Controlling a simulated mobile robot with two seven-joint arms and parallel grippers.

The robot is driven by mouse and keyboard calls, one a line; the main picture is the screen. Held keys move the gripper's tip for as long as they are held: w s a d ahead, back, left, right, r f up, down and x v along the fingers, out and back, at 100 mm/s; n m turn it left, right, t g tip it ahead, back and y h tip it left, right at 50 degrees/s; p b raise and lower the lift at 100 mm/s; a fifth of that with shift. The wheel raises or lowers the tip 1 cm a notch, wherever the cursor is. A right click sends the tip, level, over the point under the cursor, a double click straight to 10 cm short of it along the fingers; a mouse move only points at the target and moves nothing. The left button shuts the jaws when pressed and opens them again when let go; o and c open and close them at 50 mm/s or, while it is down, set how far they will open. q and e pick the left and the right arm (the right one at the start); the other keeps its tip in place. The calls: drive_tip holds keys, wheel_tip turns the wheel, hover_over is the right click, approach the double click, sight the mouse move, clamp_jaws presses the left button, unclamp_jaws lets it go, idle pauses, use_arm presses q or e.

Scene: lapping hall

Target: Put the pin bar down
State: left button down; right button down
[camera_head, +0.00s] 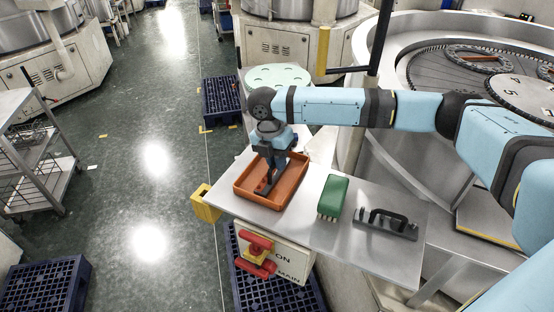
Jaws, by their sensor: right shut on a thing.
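My right gripper (271,178) comes down over the orange tray (299,188) on the metal table, its fingers pointing down. It is shut on the pin bar (264,186), a small dark bar that shows low inside the tray walls. The fingers hide part of the bar, and I cannot tell whether it touches the tray floor. My left gripper is not in view.
A yellow box (206,203) and red handles (256,254) sit at the table's edge. The round lapping machine (430,60) is behind.

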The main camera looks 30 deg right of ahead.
drive_tip(key=c, duration=1.2)
unclamp_jaws()
drive_tip(key=shift+f, duration=0.1)
drive_tip(key=shift+o, duration=0.2)
wheel_tip(320, 180, up, 12)
drive_tip(key=w+a+b, duration=0.1)
drive_tip(key=w+b, duration=0.1)
drive_tip(key=shift+a, duration=0.2)
